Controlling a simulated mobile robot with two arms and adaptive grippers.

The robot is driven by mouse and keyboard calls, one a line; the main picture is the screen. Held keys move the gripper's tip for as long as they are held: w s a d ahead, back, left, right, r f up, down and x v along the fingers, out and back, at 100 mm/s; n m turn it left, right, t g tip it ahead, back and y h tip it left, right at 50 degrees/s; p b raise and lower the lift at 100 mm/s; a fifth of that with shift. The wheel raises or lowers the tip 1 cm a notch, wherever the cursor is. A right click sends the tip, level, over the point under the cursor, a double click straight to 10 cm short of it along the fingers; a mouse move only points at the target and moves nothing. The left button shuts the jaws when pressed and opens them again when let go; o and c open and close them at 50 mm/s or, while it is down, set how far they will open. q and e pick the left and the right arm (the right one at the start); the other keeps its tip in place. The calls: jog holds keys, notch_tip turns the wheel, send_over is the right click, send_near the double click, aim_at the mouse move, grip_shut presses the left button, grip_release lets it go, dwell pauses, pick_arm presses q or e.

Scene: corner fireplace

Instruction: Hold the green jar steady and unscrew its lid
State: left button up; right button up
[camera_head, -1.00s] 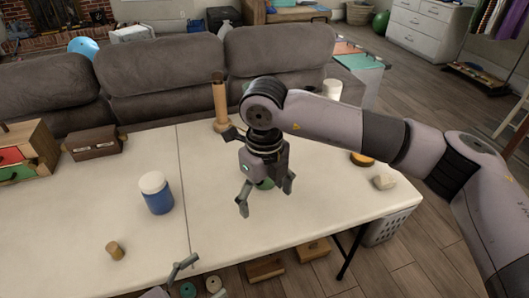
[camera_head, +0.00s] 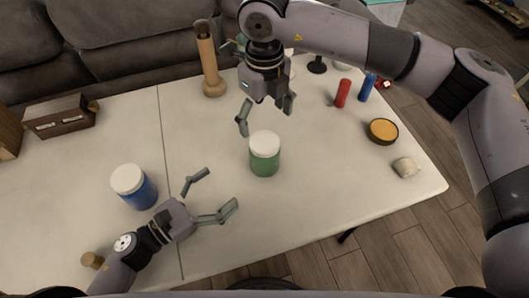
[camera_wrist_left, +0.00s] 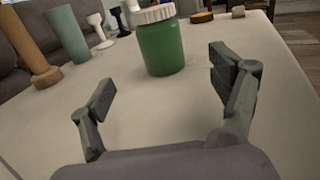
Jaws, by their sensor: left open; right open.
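The green jar (camera_head: 264,160) stands upright on the white table with its white lid (camera_head: 264,141) on. My right gripper (camera_head: 266,117) is open and empty, above and just behind the jar in the head view, fingers pointing down. Neither gripper appears to touch the jar.
A blue jar with a white lid (camera_head: 134,187) stands close to my left arm. A wooden grinder (camera_head: 209,62), red cylinder (camera_head: 343,93), blue cylinder (camera_head: 367,88), orange-topped tin (camera_head: 382,131) and pale block (camera_head: 406,168) surround the area. Right of the jar is clear table.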

aim_at(265, 141)
pick_arm(q)
jog(key=x, duration=1.5)
jog(key=shift+w, duration=0.15)
pick_arm(e)
jog(key=shift+w, duration=0.1)
pick_arm(q)
jog(key=shift+a, duration=0.1)
jog(key=shift+c, duration=0.4)
jog(key=c, duration=1.7)
grip_shut()
pick_arm(e)
jog(key=m, duration=1.3)
jog(key=shift+f, duration=4.1)
